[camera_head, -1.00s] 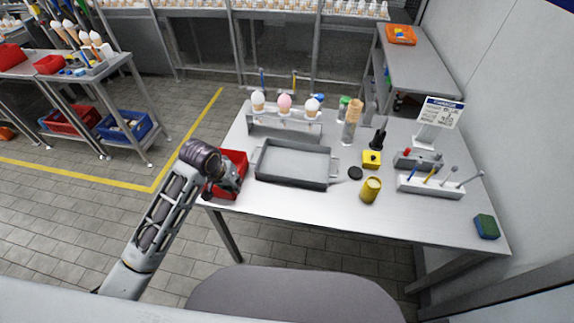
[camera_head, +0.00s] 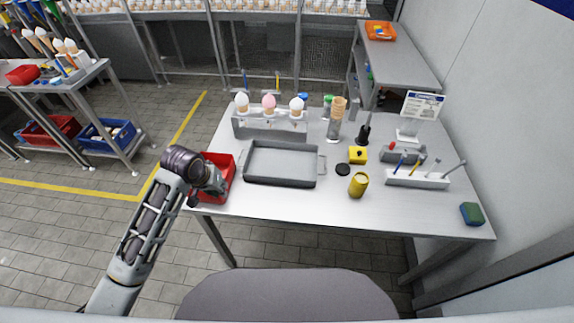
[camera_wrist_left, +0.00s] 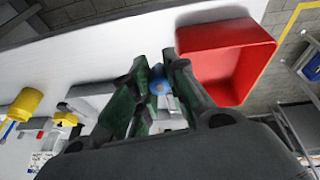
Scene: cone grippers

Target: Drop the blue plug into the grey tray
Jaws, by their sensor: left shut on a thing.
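In the wrist view, my left gripper (camera_wrist_left: 154,90) is shut on the blue plug (camera_wrist_left: 159,86), which shows as a small round blue shape between the dark green fingertips. In the head view, my left gripper (camera_head: 214,187) is over the front part of the red bin (camera_head: 229,170), and the plug cannot be made out there. The grey tray (camera_head: 283,182) lies flat on the table, just right of the red bin, and looks empty. In the wrist view it is partly hidden behind the fingers. My right gripper is not in view.
A rack with cones (camera_head: 270,130) stands behind the tray. Right of the tray are a black disc (camera_head: 343,170), a yellow cup (camera_head: 358,185) and a yellow block (camera_head: 357,155). A green-blue sponge (camera_head: 472,213) lies at the right corner.

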